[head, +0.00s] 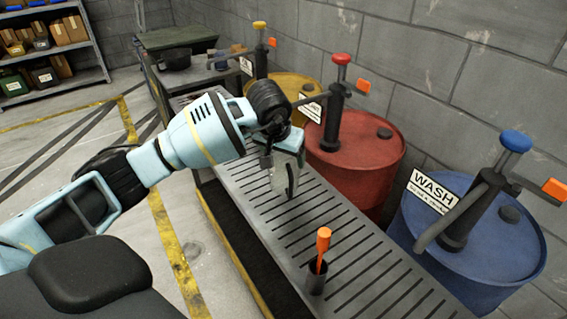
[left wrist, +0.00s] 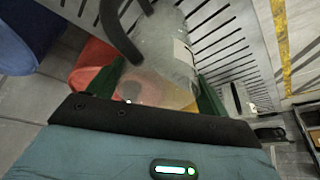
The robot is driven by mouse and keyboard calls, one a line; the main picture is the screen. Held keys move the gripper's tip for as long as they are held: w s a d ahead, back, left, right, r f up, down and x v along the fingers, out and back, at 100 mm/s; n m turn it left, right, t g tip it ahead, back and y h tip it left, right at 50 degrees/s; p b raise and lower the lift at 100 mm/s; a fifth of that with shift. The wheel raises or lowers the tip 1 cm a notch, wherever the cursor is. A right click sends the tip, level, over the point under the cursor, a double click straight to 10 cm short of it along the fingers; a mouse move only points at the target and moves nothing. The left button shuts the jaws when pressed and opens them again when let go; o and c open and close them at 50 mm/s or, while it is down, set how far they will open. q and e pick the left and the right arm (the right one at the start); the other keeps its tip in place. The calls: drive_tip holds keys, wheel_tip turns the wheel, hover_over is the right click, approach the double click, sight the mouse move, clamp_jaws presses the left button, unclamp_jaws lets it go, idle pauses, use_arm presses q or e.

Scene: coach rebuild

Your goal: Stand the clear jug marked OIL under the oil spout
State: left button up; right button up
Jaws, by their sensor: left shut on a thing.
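My left gripper (head: 270,150) is shut on a clear jug (head: 282,172) with a dark handle. It holds the jug over the slatted rack, in front of the red drum; whether its base touches the slats I cannot tell. In the left wrist view the jug (left wrist: 165,58) sits between the green fingers (left wrist: 158,92), and a pale label shows on its side, its text unreadable. Pump spouts stand on a yellow drum (head: 297,87), a red drum (head: 365,155) and a blue drum (head: 480,245) marked WASH. The other drums' signs are too small to read. My right gripper is not in view.
The slatted rack (head: 335,225) runs along the drums. A dark cup (head: 316,278) with an orange-handled tool stands on its near part. A dark pot (head: 176,59) sits on a bench at the back. Shelves (head: 60,50) stand far left. Floor left of the rack is clear.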

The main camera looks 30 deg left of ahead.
use_arm(q)
drive_tip(key=shift+w+f, duration=0.3)
drive_tip(key=shift+f, duration=0.05)
drive_tip(key=shift+a+f, duration=0.1)
drive_tip(key=shift+f, duration=1.3)
drive_tip(key=shift+f, duration=0.15)
drive_tip(key=o, duration=1.3)
drive_tip(key=shift+r, duration=0.4)
drive_tip(key=p+v, duration=0.1)
drive_tip(key=v, duration=1)
drive_tip(key=shift+s+r, duration=0.2)
drive_tip(key=shift+c, duration=0.4)
